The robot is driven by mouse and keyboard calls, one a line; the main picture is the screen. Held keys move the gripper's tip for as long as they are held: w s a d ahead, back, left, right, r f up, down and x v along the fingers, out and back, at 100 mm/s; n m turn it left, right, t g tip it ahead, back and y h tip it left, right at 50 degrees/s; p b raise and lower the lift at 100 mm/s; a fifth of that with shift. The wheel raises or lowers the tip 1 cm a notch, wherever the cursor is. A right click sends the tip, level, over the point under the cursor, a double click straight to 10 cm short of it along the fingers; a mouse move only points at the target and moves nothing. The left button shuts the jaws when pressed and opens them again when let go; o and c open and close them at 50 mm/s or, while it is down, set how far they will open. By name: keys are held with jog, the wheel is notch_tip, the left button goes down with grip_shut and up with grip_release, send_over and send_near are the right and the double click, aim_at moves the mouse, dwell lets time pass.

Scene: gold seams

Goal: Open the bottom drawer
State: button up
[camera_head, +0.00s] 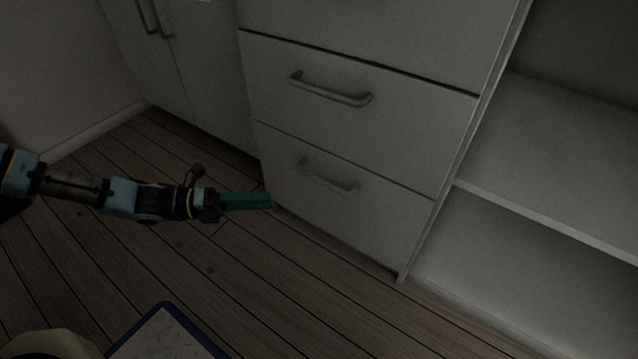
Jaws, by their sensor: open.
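The bottom drawer (378,218) is the lowest white front of the cabinet, just above the floor, and its front looks flush with the drawer above. Its grey bar handle (327,177) runs across the upper part of the front. My gripper (262,202) reaches in from the left with green fingers pointing right. In the picture it ends at the drawer's left edge, left of and a little below the handle, apart from it. The gripper is open and holds nothing visible. The fingers overlap from this angle, so the gap between them is hard to see.
Another drawer (405,125) with its own handle (330,90) is directly above. Open shelves (560,225) stand to the right and cabinet doors (215,85) to the left. The wooden floor (290,290) in front of the drawer looks clear. A blue-edged panel (165,335) shows at the bottom.

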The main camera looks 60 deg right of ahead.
aim_at(320, 179)
jog(key=s+d+n+b, duration=0.1)
jog(key=s+d, duration=0.1)
jog(key=d, duration=0.1)
jog(key=s+d+r+n+h+b, duration=0.1)
jog(key=s+d, duration=0.2)
jog(key=d, duration=0.1)
jog(key=s+d+n+h+b, duration=0.1)
jog(key=s+d, duration=0.2)
jog(key=d, duration=0.1)
jog(key=shift+s+r+n+b, duration=0.2)
jog(key=shift+r+n+b, duration=0.1)
jog(key=shift+r+b, duration=0.1)
grip_shut()
dwell(1.1)
